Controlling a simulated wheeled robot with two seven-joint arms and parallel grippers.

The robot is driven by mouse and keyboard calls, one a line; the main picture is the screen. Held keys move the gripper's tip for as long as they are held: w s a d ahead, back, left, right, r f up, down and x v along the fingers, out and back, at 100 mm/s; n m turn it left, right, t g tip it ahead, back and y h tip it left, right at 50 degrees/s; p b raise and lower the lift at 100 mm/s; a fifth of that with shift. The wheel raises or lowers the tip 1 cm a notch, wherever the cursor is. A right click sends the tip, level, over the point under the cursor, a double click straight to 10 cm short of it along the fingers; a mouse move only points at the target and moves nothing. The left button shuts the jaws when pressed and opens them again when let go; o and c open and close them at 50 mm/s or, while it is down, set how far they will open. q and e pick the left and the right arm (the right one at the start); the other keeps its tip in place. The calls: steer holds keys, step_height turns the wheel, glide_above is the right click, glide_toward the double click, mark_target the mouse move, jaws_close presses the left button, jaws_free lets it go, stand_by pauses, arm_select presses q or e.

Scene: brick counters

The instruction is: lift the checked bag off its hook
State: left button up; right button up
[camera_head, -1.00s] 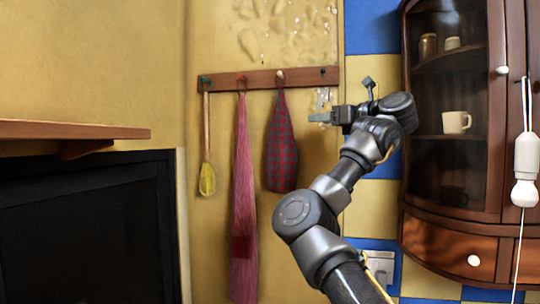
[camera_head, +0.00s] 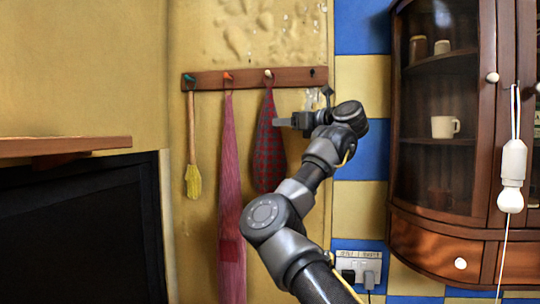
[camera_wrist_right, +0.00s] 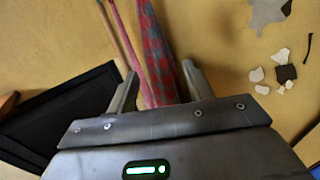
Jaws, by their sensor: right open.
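The checked bag (camera_head: 268,150), red and dark blue-grey, hangs from a white-knobbed hook (camera_head: 268,74) on the wooden rack (camera_head: 245,79). My right gripper (camera_head: 284,122) is open at the bag's right edge in the head view; I cannot tell if it touches. In the right wrist view the checked bag (camera_wrist_right: 158,55) runs down between the two spread fingers of the right gripper (camera_wrist_right: 160,85), toward the left finger. The jaws are not closed on it. My left gripper is not in view.
A pink cloth (camera_head: 230,190) and a yellow brush (camera_head: 193,180) hang left of the bag. A glass-fronted wooden cabinet (camera_head: 440,215) stands right of my arm, with a white cord pull (camera_head: 512,165) before it. A dark panel (camera_head: 80,230) lies lower left.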

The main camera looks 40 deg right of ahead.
mark_target(269, 135)
steer(key=w+p, duration=0.2)
steer(key=w, duration=0.1)
steer(key=w+a, duration=0.1)
steer(key=shift+w+r+p, duration=0.15)
steer(key=shift+w+p, duration=0.25)
steer(key=shift+w, duration=0.1)
steer(key=shift+s+d, duration=0.15)
steer(key=shift+s, duration=0.05)
steer(key=shift+c, duration=0.9)
jaws_close()
